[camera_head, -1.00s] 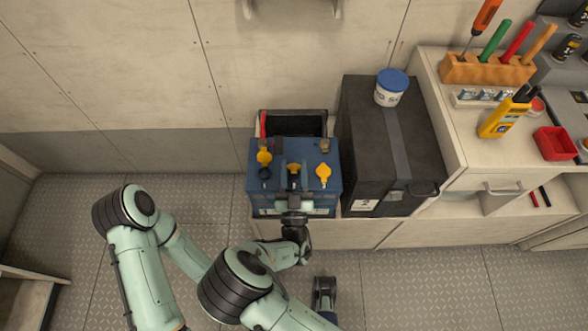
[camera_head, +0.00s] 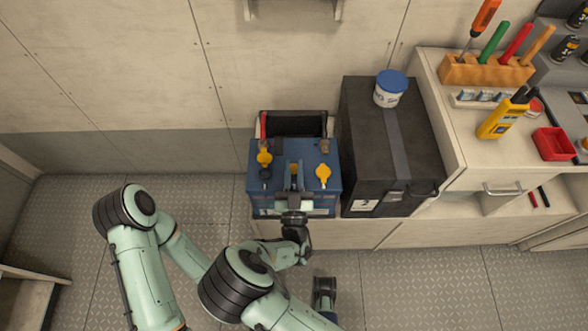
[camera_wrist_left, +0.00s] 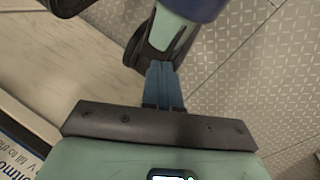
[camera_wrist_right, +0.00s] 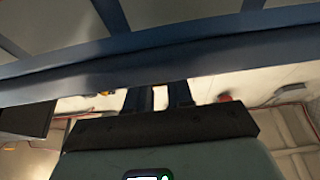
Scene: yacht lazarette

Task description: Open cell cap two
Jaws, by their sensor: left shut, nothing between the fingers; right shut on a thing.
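A blue battery (camera_head: 325,200) stands by the wall with three yellow caps along its top: a left cap (camera_head: 264,158), a right cap (camera_head: 323,171) and a middle cap (camera_head: 294,168), mostly covered by my right gripper (camera_head: 294,174). The right gripper reaches over the battery from the front, shut on the middle cap. In the right wrist view a blue bar crosses before its fingers (camera_wrist_right: 158,97), and the cap does not show clearly. My left gripper (camera_wrist_left: 163,85) is shut and empty, in front of the battery, low over the floor. Part of the battery's label (camera_wrist_left: 15,150) shows beside it.
A black box (camera_head: 375,150) stands close at the battery's right, with a blue-lidded tub (camera_head: 391,88) on it. An open dark compartment (camera_head: 297,124) lies behind the battery. A bench (camera_head: 455,120) with tools is at the right.

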